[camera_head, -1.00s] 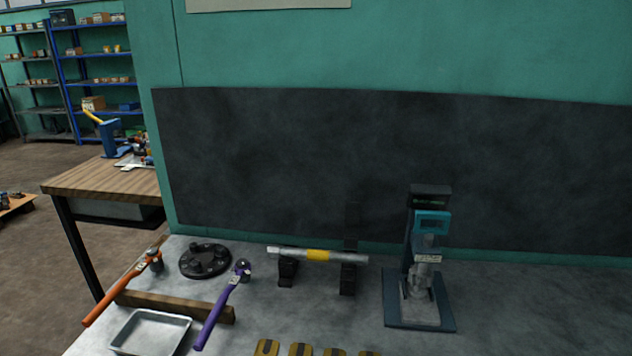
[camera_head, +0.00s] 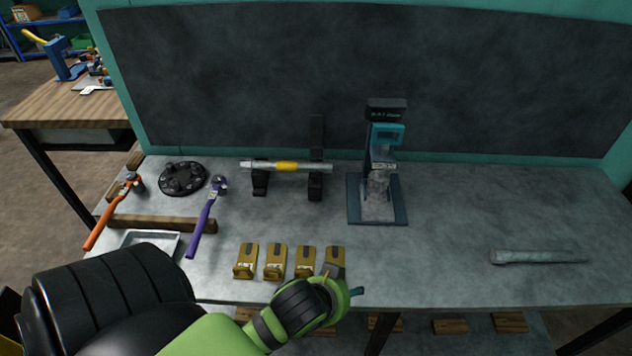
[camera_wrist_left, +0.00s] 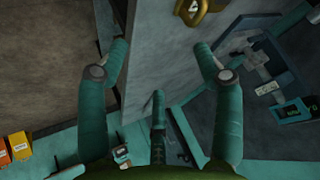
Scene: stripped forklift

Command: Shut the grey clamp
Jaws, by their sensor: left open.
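No part is clearly marked as the grey clamp. A grey metal fixture (camera_head: 377,187) sits upright on the dark stand (camera_head: 355,210) at the back middle of the bench, under a teal gauge (camera_head: 387,134); whether it is open or shut is too small to tell. The stand also shows at the right of the left wrist view (camera_wrist_left: 268,55). My left gripper (camera_wrist_left: 160,48) is open, its teal fingers spread with nothing between them. In the head view my left wrist covers most of it, over the bench's front edge, in front of the stand and apart from it. My right gripper is not in view.
Several brass-coloured blocks (camera_head: 276,262) stand near the front edge beside my left wrist. A tube with a yellow band (camera_head: 287,166) rests on black supports left of the stand. Orange (camera_head: 112,209) and purple (camera_head: 206,220) handled tools lie left. A grey bar (camera_head: 540,257) lies right.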

